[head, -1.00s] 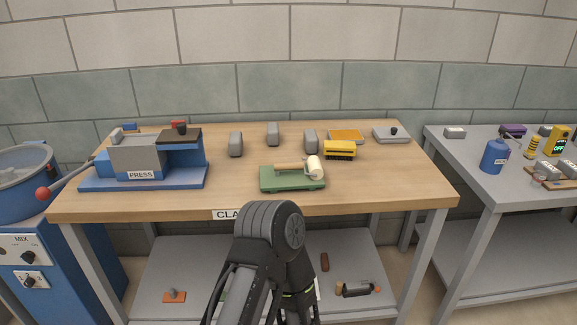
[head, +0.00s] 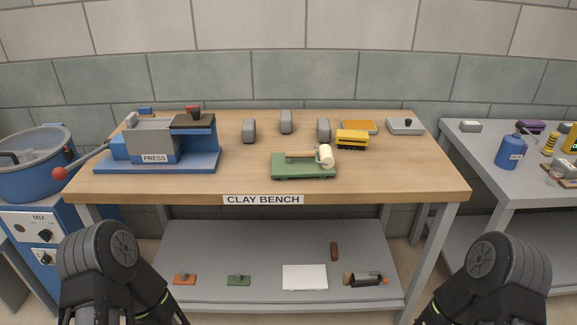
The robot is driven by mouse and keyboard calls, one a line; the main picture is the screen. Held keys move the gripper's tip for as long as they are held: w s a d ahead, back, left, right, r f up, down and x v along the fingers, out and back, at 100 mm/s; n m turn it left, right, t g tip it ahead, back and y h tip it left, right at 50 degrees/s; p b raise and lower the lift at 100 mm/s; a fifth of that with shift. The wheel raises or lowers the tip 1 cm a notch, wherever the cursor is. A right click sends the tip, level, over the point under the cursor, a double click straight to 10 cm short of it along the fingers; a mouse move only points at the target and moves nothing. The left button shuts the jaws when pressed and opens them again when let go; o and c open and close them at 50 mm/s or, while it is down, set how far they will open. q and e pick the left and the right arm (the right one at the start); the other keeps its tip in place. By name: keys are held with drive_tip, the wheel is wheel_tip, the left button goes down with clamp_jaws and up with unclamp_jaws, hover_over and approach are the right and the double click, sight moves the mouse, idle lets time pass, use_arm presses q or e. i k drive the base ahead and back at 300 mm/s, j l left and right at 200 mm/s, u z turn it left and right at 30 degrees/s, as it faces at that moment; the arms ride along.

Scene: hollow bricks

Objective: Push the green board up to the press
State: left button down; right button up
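The green board (head: 290,173) lies on the wooden clay bench near its front edge, right of centre. A roller with a wooden handle (head: 300,154) and a cream-coloured head (head: 326,157) rests on it. The blue and grey press (head: 150,141) stands at the left of the bench on a blue base (head: 195,163). A clear stretch of bench separates the board from the press. Parts of both my arms show low in the head view, left and right, in front of the bench. Neither gripper's fingers are in view.
Several grey blocks (head: 286,121) stand behind the board. A yellow brush-like block (head: 352,139), an orange-topped tray (head: 359,126) and a grey box (head: 405,126) are at the back right. The mixer (head: 36,167) is at the left, a grey table (head: 475,151) at the right.

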sight(298, 167)
drive_tip(key=i, duration=0.85)
